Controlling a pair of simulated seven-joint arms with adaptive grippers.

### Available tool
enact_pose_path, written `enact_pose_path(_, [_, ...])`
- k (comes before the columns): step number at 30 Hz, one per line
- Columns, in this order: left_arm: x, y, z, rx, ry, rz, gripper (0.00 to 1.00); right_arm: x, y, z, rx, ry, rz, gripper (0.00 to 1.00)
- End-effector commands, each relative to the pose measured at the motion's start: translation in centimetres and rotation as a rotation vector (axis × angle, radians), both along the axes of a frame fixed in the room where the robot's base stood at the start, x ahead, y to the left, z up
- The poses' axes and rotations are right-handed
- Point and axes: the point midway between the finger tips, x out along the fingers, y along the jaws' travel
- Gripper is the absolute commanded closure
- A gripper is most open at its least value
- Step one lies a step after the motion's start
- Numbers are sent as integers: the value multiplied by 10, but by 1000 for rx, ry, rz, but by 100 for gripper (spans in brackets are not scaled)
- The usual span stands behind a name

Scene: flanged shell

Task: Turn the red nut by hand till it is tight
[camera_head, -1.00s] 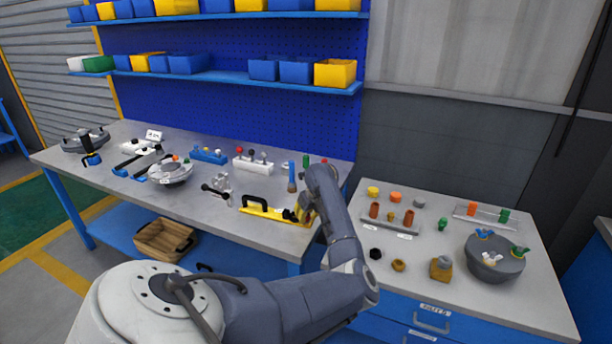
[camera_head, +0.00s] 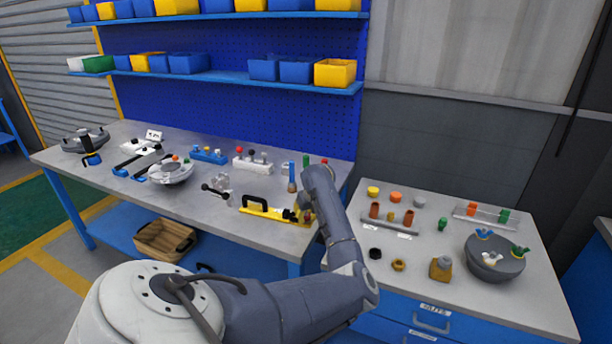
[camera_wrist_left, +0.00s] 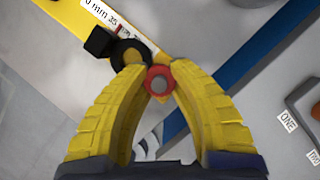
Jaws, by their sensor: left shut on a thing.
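The red nut (camera_wrist_left: 149,74) is a small red ring around a grey stud end in the left wrist view. My left gripper (camera_wrist_left: 158,82) has yellow fingers, and their tips close on the nut from both sides. In the head view my left gripper (camera_head: 304,211) is at the right end of a yellow fixture (camera_head: 262,208) with a black handle. The nut cannot be made out there, behind the gripper and wrist. In the wrist view the yellow fixture (camera_wrist_left: 67,10) carries a printed label and a black round part (camera_wrist_left: 130,52) just beyond the fingertips. My right gripper is not in view.
The grey bench (camera_head: 205,199) holds several other fixtures left of and behind the gripper. A separate table (camera_head: 453,207) at right carries caps, loose nuts and a grey bowl (camera_head: 484,268). A blue strip (camera_wrist_left: 238,72) crosses the wrist view.

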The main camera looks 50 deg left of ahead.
Motion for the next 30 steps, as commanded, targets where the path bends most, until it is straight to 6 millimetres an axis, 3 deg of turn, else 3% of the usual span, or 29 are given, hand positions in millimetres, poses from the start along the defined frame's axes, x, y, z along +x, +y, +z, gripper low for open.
enact_pose_path(24, [0,0,1,1,-1,-4,100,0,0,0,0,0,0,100])
enact_pose_path(25, [0,0,1,1,-1,-4,75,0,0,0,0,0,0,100])
enact_pose_path(30, [0,0,1,1,-1,-4,56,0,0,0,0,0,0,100])
